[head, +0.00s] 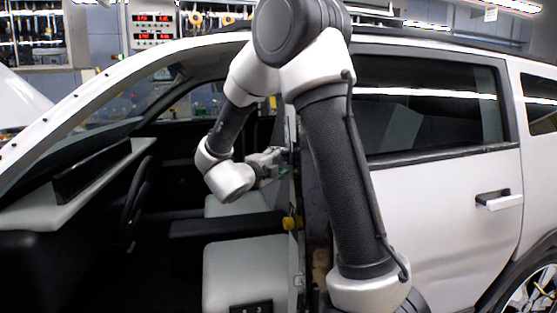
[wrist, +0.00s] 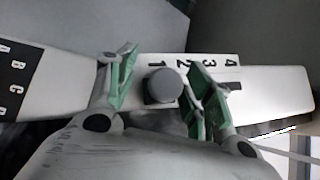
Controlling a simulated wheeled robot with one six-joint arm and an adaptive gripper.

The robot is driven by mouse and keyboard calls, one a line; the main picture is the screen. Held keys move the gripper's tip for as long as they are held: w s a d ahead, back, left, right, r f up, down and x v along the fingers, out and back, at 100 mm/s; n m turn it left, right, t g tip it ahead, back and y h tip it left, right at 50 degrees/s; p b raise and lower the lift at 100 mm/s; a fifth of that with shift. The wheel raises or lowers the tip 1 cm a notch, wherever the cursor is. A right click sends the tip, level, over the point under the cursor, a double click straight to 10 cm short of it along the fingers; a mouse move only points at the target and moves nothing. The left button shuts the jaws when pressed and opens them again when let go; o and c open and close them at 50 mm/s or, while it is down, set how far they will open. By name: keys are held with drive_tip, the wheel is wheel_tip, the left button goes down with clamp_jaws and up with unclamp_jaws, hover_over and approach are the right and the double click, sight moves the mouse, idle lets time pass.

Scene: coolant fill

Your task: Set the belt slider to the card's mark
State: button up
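In the wrist view a round grey knob (wrist: 162,86), likely the belt slider, sits on a long white rail (wrist: 60,85). A white number scale (wrist: 218,72) with 1 to 4 lies behind it, and the knob is nearest the 1. My gripper (wrist: 163,68) is open, its green-padded fingers on either side of the knob. A gap shows at the left finger; I cannot tell whether the right one touches. In the head view my gripper (head: 270,163) is inside the door opening by the pillar (head: 297,185); the slider is hidden there. No card is clearly identifiable.
A black strip with letters (wrist: 17,78) lies at the rail's left end. In the head view the white car's front seat (head: 245,270), steering wheel (head: 137,203) and a yellow knob (head: 292,223) lie near my arm. The rear door (head: 450,200) bounds the right side.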

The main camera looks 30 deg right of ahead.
drive_tip(key=shift+s, duration=0.1)
drive_tip(key=v, duration=1.2)
idle(0.4)
